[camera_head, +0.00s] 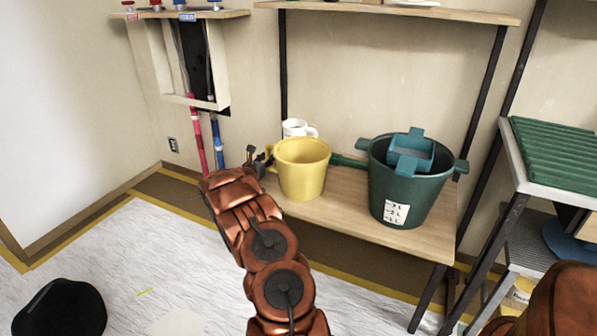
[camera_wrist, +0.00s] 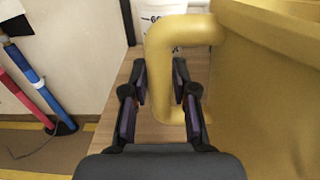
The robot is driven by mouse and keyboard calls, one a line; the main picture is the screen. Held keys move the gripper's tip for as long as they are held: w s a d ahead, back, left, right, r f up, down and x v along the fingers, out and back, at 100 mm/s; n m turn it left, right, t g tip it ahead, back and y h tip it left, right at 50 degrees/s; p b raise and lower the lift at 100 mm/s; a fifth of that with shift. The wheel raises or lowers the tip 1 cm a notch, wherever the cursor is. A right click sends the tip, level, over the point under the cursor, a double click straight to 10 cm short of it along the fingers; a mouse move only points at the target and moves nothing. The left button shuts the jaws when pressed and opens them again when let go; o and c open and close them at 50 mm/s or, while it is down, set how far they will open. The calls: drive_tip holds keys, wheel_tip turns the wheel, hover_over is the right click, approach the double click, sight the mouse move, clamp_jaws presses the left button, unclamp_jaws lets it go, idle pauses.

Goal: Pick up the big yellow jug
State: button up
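The big yellow jug (camera_head: 302,172) stands upright on the wooden shelf, left of a green bucket. In the wrist view its body (camera_wrist: 270,80) fills the right side and its handle (camera_wrist: 160,55) is in the middle. My gripper (camera_head: 258,158) is at the jug's left side, at the handle. In the wrist view my gripper (camera_wrist: 160,75) is open, with one finger on each side of the handle and the right finger inside the handle loop. Narrow gaps seem to show beside the handle. The jug's far side is hidden.
A white measuring cup (camera_head: 296,127) stands just behind the jug. The dark green bucket (camera_head: 400,190) holds a teal container (camera_head: 411,153). Red and blue poles (camera_head: 217,143) stand at the left wall. An upper shelf (camera_head: 400,9) spans above.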

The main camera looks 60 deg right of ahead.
clamp_jaws()
idle(0.5)
